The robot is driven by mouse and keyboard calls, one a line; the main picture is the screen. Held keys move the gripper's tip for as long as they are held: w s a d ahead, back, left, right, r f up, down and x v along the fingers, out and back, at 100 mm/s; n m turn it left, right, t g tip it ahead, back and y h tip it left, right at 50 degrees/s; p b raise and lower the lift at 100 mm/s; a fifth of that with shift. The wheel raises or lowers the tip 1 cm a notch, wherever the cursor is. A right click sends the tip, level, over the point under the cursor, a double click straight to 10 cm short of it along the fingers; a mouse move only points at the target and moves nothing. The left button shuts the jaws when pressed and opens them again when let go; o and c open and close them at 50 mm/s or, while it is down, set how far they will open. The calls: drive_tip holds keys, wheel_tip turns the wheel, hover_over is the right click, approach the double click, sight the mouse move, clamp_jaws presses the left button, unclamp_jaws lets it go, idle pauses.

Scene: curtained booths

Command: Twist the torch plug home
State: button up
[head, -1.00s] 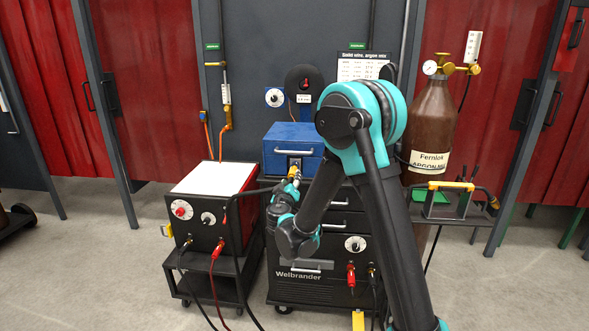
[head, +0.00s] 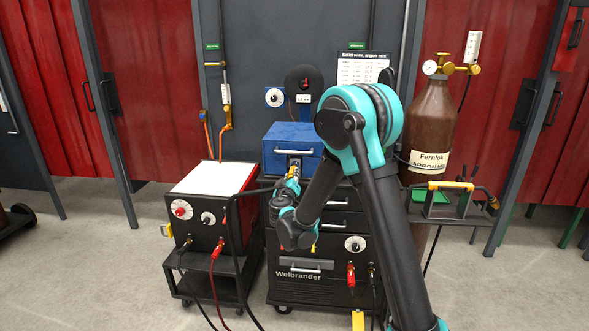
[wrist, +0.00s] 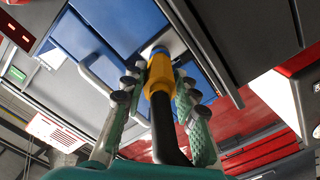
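The torch plug (wrist: 159,78) is a yellow-orange collar with a black cable bending away behind it. Its far end meets a brass and blue-grey fitting at the front of the blue wire feeder (head: 285,136). It also shows small in the head view (head: 294,171). My gripper (wrist: 160,75) has one green-padded finger on each side of the collar, with the tips close against it; it looks shut on the plug. In the head view my gripper (head: 291,182) is at the feeder's front. How deep the plug sits in the socket is hidden.
A red welding unit with a white top (head: 211,178) stands on a cart to the left. The black Welbrander cabinet (head: 300,277) is under the feeder. A brown argon cylinder (head: 428,130) stands at right. Cables hang in front; open floor lies at front left.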

clamp_jaws()
drive_tip(key=m, duration=0.3)
drive_tip(key=shift+m, duration=0.4)
drive_tip(key=m, duration=0.3)
drive_tip(key=shift+m, duration=0.3)
drive_tip(key=o, duration=0.9)
unclamp_jaws()
